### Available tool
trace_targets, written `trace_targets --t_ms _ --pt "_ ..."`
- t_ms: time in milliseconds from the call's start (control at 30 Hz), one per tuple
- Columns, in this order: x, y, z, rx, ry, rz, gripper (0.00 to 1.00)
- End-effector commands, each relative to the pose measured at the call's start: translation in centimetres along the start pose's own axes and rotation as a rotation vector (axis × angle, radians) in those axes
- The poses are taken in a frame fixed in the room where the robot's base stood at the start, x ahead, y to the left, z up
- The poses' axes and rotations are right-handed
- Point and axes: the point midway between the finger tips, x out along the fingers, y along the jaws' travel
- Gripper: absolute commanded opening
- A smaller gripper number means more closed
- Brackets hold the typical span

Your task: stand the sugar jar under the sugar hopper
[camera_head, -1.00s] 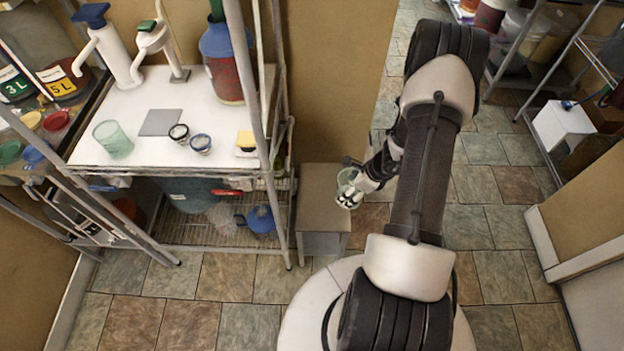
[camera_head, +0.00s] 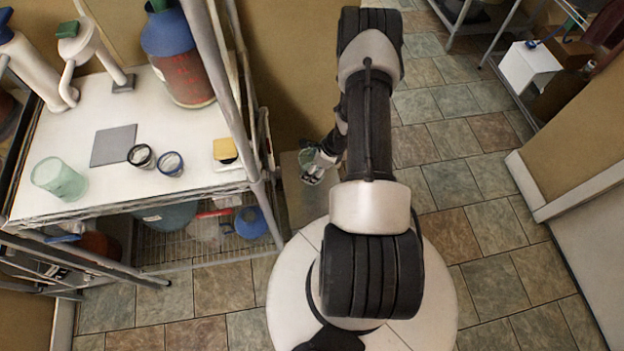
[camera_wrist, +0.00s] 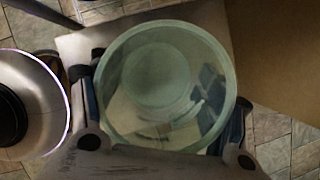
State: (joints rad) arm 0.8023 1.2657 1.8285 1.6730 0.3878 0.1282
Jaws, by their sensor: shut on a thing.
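My gripper (camera_head: 318,170) is shut on a pale green glass jar (camera_head: 307,158), likely the sugar jar. The jar also fills the middle of the wrist view (camera_wrist: 163,70), with a finger on each side; it looks empty. In the head view it shows over a low beige stand (camera_head: 298,208) right of the shelf unit; I cannot tell if it touches. A similar green jar (camera_head: 58,178) stands on the white shelf top. Two white spouted dispensers stand at its back left, one with a blue top (camera_head: 28,62), one with a green lid (camera_head: 98,55). I cannot tell which is the sugar hopper.
The white shelf top (camera_head: 100,215) holds a grey square plate (camera_head: 113,146), two small dark-rimmed cups (camera_head: 170,163) and a blue-topped jug (camera_head: 182,60). A metal post (camera_head: 225,85) stands at its right front. Tiled floor (camera_head: 455,230) is open at right.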

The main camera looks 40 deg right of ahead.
Motion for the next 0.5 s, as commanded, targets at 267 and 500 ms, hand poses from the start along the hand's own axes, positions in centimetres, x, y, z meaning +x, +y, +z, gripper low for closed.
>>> trace_targets --t_ms 267,500 --pt "3.2 -0.1 -1.3 -0.001 -0.001 -0.001 0.37" --pt "6.0 -0.1 -2.5 0.000 -0.001 -0.001 0.37"
